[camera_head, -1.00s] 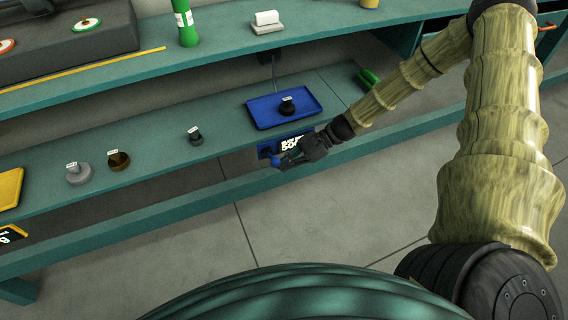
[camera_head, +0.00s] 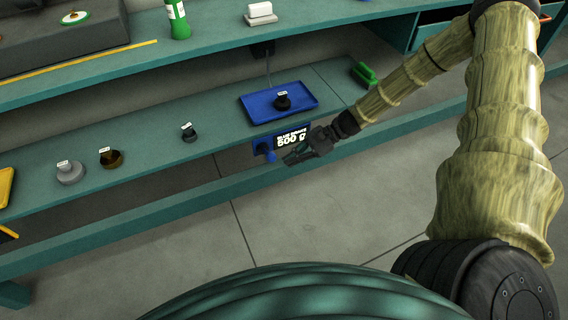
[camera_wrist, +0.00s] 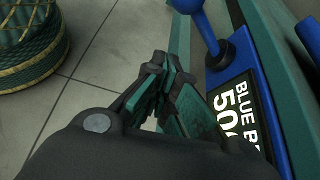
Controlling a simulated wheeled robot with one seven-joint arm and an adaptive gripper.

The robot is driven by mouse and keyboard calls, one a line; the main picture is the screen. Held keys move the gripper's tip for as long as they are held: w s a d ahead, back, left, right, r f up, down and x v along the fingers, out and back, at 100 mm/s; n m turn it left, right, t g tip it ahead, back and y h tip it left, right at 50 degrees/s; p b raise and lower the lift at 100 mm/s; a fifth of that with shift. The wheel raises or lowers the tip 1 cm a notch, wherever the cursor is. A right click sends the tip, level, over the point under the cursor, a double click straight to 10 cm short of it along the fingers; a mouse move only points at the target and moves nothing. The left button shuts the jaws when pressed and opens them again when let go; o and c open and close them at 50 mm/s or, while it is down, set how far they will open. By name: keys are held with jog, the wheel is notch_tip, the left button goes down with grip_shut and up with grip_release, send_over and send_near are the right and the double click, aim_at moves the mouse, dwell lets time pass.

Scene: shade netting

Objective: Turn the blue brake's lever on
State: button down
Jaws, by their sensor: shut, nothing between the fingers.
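The blue brake (camera_head: 264,145) is a blue plate on the front edge of the lower shelf, under a blue tray, with a black sign reading "BLUE BRAKE 500 g". Its blue lever (camera_head: 270,156) has a rounded end and points down at the plate's left side. In the wrist view the lever (camera_wrist: 203,27) rises from a dark round pivot at the top. My gripper (camera_head: 290,158) is shut and empty, just right of the lever and in front of the sign. In the wrist view my gripper (camera_wrist: 162,75) is beside the plate, apart from the lever.
The blue tray (camera_head: 308,112) holds a dark weight (camera_head: 282,102). A small dark weight (camera_head: 189,133), a brown weight (camera_head: 111,158) and a grey weight (camera_head: 70,173) stand left on the shelf. A green brush-like item (camera_head: 364,73) lies right. The floor in front is clear.

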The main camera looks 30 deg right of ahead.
jog(key=w+v, duration=0.1)
jog(key=v, duration=0.5)
jog(key=shift+s+p, duration=0.35)
jog(key=shift+s, duration=0.05)
jog(key=s+a+f+n+g+h, duration=0.2)
jog(key=s+a+f+n+h, duration=0.5)
jog(key=s, duration=0.5)
jog(key=s+a+f+n+g+h, duration=0.2)
jog(key=s+a+f+n+h, duration=0.3)
jog(key=s+f, duration=0.55)
jog(key=s+a+r+n+t, duration=0.2)
jog(key=s+a+n, duration=0.3)
jog(key=s+n, duration=0.15)
notch_tip(320, 180, up, 14)
jog(key=p, duration=1.4)
jog(key=shift+s+d+m, duration=0.2)
jog(key=shift+m, duration=0.25)
